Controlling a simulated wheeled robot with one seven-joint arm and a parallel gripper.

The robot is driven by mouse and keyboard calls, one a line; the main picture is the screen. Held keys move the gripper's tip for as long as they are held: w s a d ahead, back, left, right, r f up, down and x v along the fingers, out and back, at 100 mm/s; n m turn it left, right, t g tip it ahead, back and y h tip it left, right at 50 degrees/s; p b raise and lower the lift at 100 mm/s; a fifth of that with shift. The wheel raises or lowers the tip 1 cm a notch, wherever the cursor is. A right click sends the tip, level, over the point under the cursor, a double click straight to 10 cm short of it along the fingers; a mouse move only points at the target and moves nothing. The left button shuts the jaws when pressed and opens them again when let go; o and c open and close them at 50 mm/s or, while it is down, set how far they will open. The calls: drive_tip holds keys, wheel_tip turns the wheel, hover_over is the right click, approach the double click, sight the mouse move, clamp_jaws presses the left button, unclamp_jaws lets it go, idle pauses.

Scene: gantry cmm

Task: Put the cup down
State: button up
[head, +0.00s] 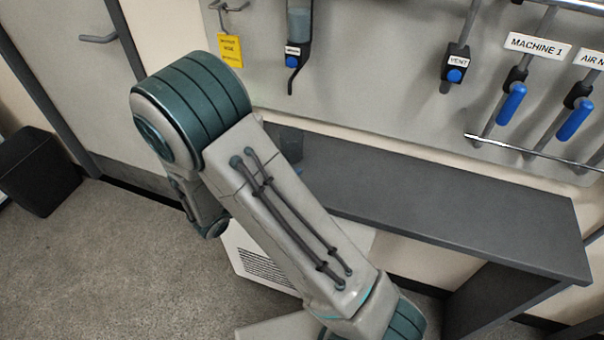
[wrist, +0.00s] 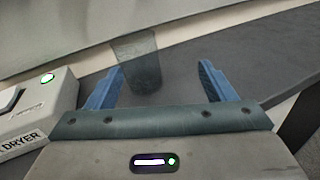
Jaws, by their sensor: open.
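A dark, see-through cup (wrist: 138,65) stands upright on the grey bench (wrist: 185,62) in the wrist view. In the head view the cup (head: 291,143) shows at the bench's far left end, partly hidden by my arm. My gripper (wrist: 161,72) is open, its two blue fingers spread on either side of the cup in the picture. The cup is closer to the left finger; I cannot tell if they touch. In the head view my arm hides nearly all of the gripper.
A white dryer box (wrist: 38,108) with a green light is left of the gripper. The bench (head: 440,193) is clear to the right. Blue-handled valves (head: 511,104) and a yellow tag (head: 230,51) are on the wall panel. A black bin (head: 40,172) stands on the floor at left.

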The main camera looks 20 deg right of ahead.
drive_tip(key=s+d+r+m+g, duration=0.1)
drive_tip(key=s+d+m+g, duration=0.1)
drive_tip(key=s+d+r+m+g, duration=0.1)
drive_tip(key=d+m+g, duration=0.1)
drive_tip(key=d, duration=0.1)
drive_tip(key=s+d+r+m+g, duration=0.1)
drive_tip(key=s+d+m+g, duration=0.1)
drive_tip(key=m, duration=0.1)
drive_tip(key=shift+s+d+r+y, duration=0.1)
drive_tip(key=shift+s+d+y, duration=0.05)
drive_tip(key=shift+s+y, duration=0.15)
drive_tip(key=s+d+r+m+g+y, duration=0.2)
drive_tip(key=s+d+m+g+y, duration=0.15)
drive_tip(key=s+m, duration=0.3)
drive_tip(key=s+a+r+m+t+y, duration=0.2)
drive_tip(key=s+a+r+m+y, duration=0.3)
drive_tip(key=m+y, duration=0.5)
drive_tip(key=shift+s+a+r+t, duration=0.25)
drive_tip(key=shift+s+t, duration=0.1)
drive_tip(key=shift+s, duration=0.25)
